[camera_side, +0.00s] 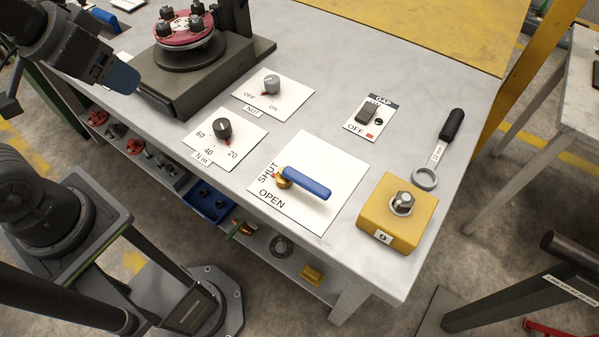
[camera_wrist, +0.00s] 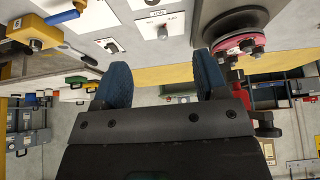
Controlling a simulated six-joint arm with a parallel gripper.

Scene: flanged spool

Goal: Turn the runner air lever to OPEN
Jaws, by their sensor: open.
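The runner air lever has a blue handle (camera_side: 308,184) on a brass pivot (camera_side: 284,178). It stands on a white plate (camera_side: 325,150) marked SHUT along its left side and OPEN along its lower-left edge. The handle extends from the pivot to the right and slightly down in the side view, pointing at neither word. The blue handle also shows at the upper left of the wrist view (camera_wrist: 64,16). My gripper (camera_side: 124,82) is at the upper left of the side view, well away from the lever. In the wrist view its blue fingers (camera_wrist: 161,78) are apart with nothing between them.
A flanged spool (camera_side: 188,30) stands on a dark fixture at the back left. Two knobs (camera_side: 271,84) (camera_side: 222,129), a GAP switch (camera_side: 368,114), a yellow block (camera_side: 385,225) and a wrench (camera_side: 440,150) surround the lever. The bench's front edge lies below the plate.

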